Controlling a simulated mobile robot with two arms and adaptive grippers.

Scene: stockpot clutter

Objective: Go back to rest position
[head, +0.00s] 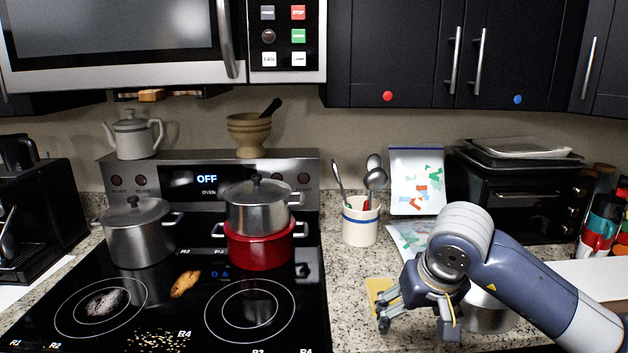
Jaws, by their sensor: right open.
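My right gripper (416,328) is low over the granite counter at the right, with its arm coming in from the lower right. Its fingers are spread and I see nothing between them. A metal pot (487,312) stands on the counter just behind and to the right of the gripper, partly hidden by my arm. I cannot tell whether the gripper touches it. My left gripper is not in view.
A lidded stockpot (138,236) stands on the stove (180,320). Another steel pot (258,210) sits on a red pot (259,247). A utensil crock (361,222), bags (416,182), a yellow sponge-like item (378,287) and a toaster oven (512,192) crowd the right counter.

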